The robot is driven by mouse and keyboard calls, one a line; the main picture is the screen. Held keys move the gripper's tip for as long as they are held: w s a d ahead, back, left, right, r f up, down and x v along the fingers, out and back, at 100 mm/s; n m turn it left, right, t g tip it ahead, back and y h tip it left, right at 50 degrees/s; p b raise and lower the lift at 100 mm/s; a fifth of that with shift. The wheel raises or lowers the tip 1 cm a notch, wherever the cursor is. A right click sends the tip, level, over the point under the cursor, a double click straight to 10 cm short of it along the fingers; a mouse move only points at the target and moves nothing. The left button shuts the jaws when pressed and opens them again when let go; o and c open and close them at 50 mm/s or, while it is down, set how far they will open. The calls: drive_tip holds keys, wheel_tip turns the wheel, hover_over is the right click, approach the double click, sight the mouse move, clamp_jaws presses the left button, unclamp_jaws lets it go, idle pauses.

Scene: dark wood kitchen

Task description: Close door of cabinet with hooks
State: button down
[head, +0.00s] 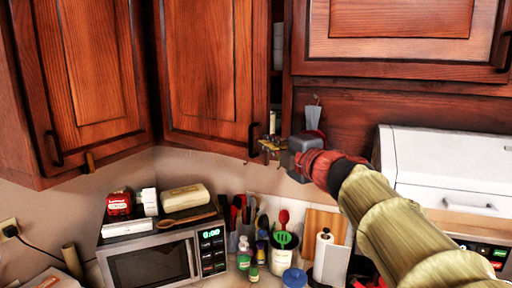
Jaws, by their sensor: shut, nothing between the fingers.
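The middle wooden cabinet door (212,70) has a dark bar handle (253,139) near its lower right corner. It stands slightly open: a dark gap with pale stacked items (278,45) shows along its right edge. My gripper (266,150) is at this door's lower right corner, just right of the handle. It is shut with nothing in it; whether it touches the door I cannot tell. Which cabinet has hooks inside is unclear; a small brown hook-like piece (89,161) shows under the left cabinet door (80,75).
A microwave (150,262) with packages on top stands on the counter below. Utensils (240,212), bottles (252,255) and a paper roll (323,252) stand beside it. A white appliance (440,165) is at the right. Another cabinet door (400,40) is at the upper right.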

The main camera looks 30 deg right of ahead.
drive_tip(key=w+d, duration=0.3)
drive_tip(key=d, duration=0.3)
drive_tip(key=shift+w, duration=0.2)
drive_tip(key=shift+a, duration=0.1)
